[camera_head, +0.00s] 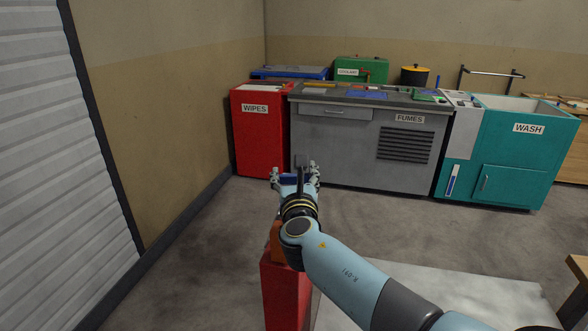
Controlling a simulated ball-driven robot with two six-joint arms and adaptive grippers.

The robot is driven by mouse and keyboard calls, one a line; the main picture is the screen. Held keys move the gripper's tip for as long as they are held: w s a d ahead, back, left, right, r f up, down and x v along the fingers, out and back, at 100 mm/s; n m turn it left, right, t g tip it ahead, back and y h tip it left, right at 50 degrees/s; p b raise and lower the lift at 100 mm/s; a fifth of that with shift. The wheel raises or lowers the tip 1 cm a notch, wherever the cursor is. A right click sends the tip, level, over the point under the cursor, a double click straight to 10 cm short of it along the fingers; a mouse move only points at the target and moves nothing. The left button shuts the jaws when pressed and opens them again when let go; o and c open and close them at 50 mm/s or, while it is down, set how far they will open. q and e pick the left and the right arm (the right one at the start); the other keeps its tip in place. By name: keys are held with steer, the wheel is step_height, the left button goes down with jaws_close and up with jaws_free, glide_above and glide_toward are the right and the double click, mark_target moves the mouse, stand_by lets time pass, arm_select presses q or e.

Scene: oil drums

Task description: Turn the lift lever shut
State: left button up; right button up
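My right arm comes in from the lower right. Its gripper (296,177) points away from me, with its two fingers spread apart. A thin dark upright bar (300,182) and a dark blue piece (288,180) show between the fingers. I cannot tell whether either is the lift lever or part of my gripper, nor whether the fingers touch anything. A red post (285,292) with an orange part (275,242) at its top stands below my wrist, partly hidden by the arm. No lift lever can be clearly made out. My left gripper is not in view.
Behind stand a red WIPES bin (258,140), a grey FUMES bench (350,150) and a teal WASH basin (515,165). A shutter (60,150) is at left, a wooden table (578,300) at the right edge. The floor (385,220) before the bench is clear.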

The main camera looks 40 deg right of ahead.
steer(key=shift+m+g+h+b, duration=1.1)
steer(key=shift+m+g+h, duration=0.7)
steer(key=shift+h, duration=0.4)
steer(key=o, duration=1.2)
steer(key=shift+r, duration=0.25)
step_height(320, 180, up, 10)
steer(key=shift+f, duration=0.2)
steer(key=shift+f, duration=0.1)
